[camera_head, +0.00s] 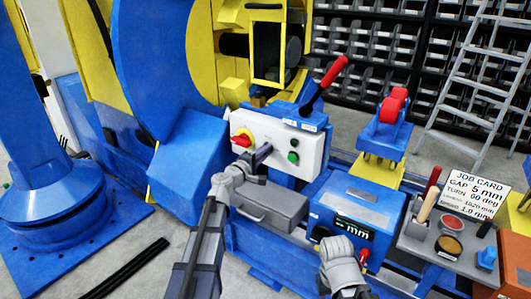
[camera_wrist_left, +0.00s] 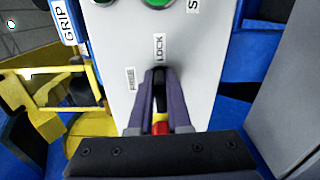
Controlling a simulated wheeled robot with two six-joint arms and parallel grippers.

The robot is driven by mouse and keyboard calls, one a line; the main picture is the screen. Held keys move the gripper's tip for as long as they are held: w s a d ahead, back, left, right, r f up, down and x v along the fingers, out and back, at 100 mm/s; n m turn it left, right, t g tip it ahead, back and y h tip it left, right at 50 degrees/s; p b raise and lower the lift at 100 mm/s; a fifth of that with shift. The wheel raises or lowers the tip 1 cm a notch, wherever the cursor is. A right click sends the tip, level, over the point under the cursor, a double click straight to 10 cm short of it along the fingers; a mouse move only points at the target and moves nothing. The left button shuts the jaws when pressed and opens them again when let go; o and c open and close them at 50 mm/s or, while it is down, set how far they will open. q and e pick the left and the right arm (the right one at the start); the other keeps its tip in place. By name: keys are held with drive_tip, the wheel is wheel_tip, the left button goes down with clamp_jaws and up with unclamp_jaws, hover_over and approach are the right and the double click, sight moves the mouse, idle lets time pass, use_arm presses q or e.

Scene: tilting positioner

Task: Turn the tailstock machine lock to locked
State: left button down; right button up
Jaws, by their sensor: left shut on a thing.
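The white control panel (camera_head: 277,140) faces me in the middle of the head view. My left gripper (camera_head: 262,154) reaches its lower front. In the left wrist view, the two fingers (camera_wrist_left: 162,105) are shut on the machine lock (camera_wrist_left: 159,90), a small black lever with red and yellow showing nearer my wrist. The lever's black end lies in line with the LOCK label (camera_wrist_left: 159,47); the FREE label (camera_wrist_left: 130,79) is to the left. The fingers hide the lever's sides. My right gripper (camera_head: 342,262) is low in front of the blue box; its fingertips cannot be made out.
A red and yellow switch (camera_head: 242,138) and green buttons (camera_head: 293,157) sit on the same panel. A red-handled lever (camera_head: 333,73) rises behind it. A grey drawer box (camera_head: 270,203) is below. A blue display box (camera_head: 357,213) and a tool tray (camera_head: 440,238) stand to the right.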

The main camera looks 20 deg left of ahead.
use_arm(q)
drive_tip(key=shift+f+m, duration=0.1)
drive_tip(key=shift+m, duration=0.4)
drive_tip(key=c, duration=0.9)
unclamp_jaws()
drive_tip(key=shift+o, duration=0.2)
drive_tip(key=shift+s, duration=0.1)
drive_tip(key=v, duration=0.7)
drive_tip(key=shift+s+a, duration=0.15)
drive_tip(key=shift+s, duration=0.15)
